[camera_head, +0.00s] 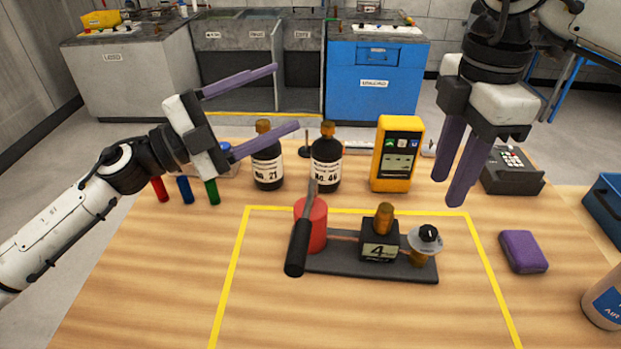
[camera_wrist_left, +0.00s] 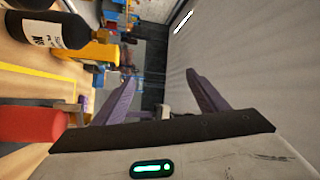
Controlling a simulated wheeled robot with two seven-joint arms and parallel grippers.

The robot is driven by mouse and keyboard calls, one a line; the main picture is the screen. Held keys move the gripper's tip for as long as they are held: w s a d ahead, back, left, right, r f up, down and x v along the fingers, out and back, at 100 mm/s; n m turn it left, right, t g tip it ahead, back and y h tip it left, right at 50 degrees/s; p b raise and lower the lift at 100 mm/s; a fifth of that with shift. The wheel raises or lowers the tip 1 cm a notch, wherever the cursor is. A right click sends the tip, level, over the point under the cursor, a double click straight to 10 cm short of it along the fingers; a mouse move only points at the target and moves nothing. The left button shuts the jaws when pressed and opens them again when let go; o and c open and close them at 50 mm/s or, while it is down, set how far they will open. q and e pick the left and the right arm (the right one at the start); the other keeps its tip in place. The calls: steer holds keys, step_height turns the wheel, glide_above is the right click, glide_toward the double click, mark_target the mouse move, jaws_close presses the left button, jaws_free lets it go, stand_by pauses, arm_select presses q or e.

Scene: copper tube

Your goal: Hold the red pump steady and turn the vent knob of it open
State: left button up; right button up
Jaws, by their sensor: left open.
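The red pump (camera_head: 317,229) is an upright red cylinder on a dark base plate, with a black-handled lever (camera_head: 298,248) slanting across its front. A black block marked 4 (camera_head: 379,250) with a brass top stands mid-plate. The vent knob (camera_head: 428,233), black on a pale round dial, is at the plate's right end. My left gripper (camera_head: 287,96) is open and empty, up and left of the pump, apart from it. In the left wrist view the red cylinder (camera_wrist_left: 30,125) shows at the left edge, outside the fingers. My right gripper (camera_head: 448,190) is open and empty, above the knob, pointing down.
Two dark bottles (camera_head: 267,158) (camera_head: 326,160) and a yellow meter (camera_head: 396,153) stand behind the pump. Red, blue and green cylinders (camera_head: 211,191) are at left. A purple block (camera_head: 523,251) lies right. Yellow tape (camera_head: 232,278) frames the pump area; the table in front of it is clear.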

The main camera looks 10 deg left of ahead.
mark_target(310, 193)
arm_select(q)
steer(key=d+f+g+y, duration=0.1)
steer(key=f+g+y, duration=0.2)
steer(key=f+g, duration=0.1)
steer(key=s+d+f+m+g+y, duration=0.1)
steer(key=f+g+y, duration=0.3)
steer(key=f, duration=0.3)
steer(key=s+d+f+g+y, duration=0.1)
steer(key=f+g+y, duration=0.2)
steer(key=f+g, duration=0.2)
steer(key=shift+s+d+f, duration=0.15)
steer(key=shift+d+f, duration=0.05)
steer(key=shift+d, duration=0.1)
steer(key=s+d+r+y, duration=0.1)
steer(key=r, duration=0.1)
steer(key=s+d+r+y, duration=0.1)
steer(key=d+r+y, duration=0.1)
steer(key=s+d+r+y, duration=0.1)
steer(key=s+r+y, duration=0.1)
steer(key=r, duration=0.1)
steer(key=shift+d+m, duration=0.25)
steer(key=shift+m, duration=0.15)
steer(key=shift+s, duration=0.1)
step_height(310, 193, down, 10)
steer(key=shift+r, duration=0.1)
